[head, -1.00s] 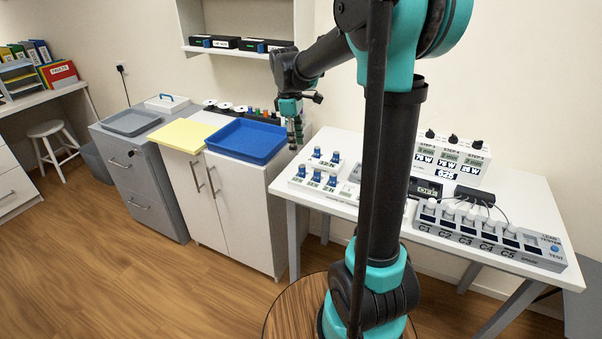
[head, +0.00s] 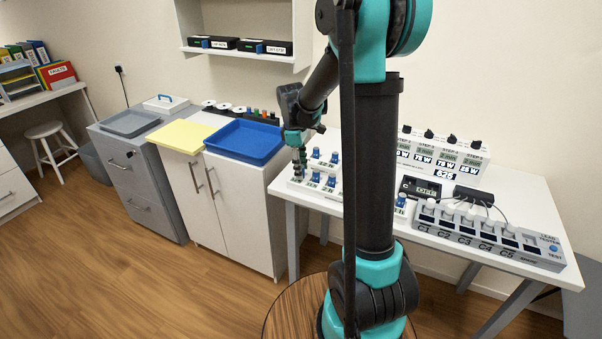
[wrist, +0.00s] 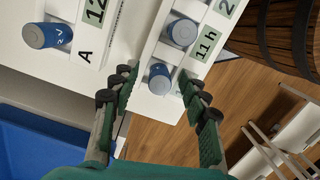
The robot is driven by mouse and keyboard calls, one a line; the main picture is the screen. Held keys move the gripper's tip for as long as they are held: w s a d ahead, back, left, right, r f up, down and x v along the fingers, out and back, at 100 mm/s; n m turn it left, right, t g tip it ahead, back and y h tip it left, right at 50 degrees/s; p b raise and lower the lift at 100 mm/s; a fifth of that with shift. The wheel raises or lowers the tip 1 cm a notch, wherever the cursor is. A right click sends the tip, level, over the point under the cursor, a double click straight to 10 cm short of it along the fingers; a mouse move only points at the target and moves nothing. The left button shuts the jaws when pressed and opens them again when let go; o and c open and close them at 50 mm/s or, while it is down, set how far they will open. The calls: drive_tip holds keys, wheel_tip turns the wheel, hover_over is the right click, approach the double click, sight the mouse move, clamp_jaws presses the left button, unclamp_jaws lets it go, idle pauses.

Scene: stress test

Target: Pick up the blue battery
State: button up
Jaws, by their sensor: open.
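Several blue batteries stand in a white holder (head: 300,188) with small displays at the left end of the white table; I cannot tell which one the task means. In the wrist view, one blue battery (wrist: 160,79) lies between the fingertips of my gripper (wrist: 157,87). The fingers are spread with a gap on either side of it. A second blue battery (wrist: 181,31) stands just beyond it, and a third (wrist: 47,35) is at the upper left. In the head view, my gripper (head: 299,162) is over the holder's left end, where it hides part of it.
A blue tray (head: 270,150) on a white cabinet is left of the table. A lead tester (head: 490,242) and a black box with a display (head: 421,189) stand on the right part of the table. My arm column hides the table's middle.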

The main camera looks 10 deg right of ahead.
clamp_jaws()
drive_tip(key=shift+r, duration=0.1)
idle(0.3)
